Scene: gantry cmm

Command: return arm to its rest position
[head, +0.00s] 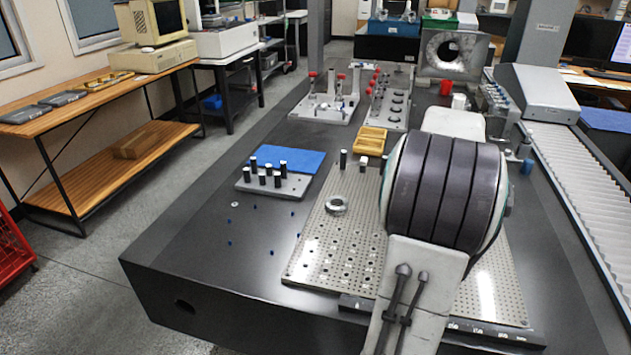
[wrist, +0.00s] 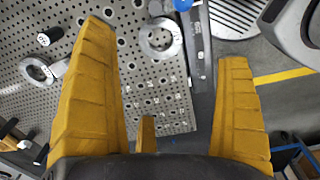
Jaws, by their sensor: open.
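My gripper (wrist: 166,42) shows in the wrist view as two yellow ribbed fingers spread wide apart, with nothing held between them. It hangs above a perforated metal plate (wrist: 150,100). A metal ring (wrist: 143,40) lies beyond the gap between the fingertips, and another ring (wrist: 27,66) lies left of the left finger. In the head view my arm, with a dark banded joint, stands raised over the right part of the perforated plate (head: 335,255). The gripper itself is hidden there.
A metal ring (head: 336,205) sits on the plate. Left of it are a block with black pegs (head: 285,185) and a blue pad (head: 288,157). A wooden tray (head: 370,140) and red-knobbed fixtures (head: 328,108) stand farther back. The dark table's left front (head: 200,255) is mostly clear.

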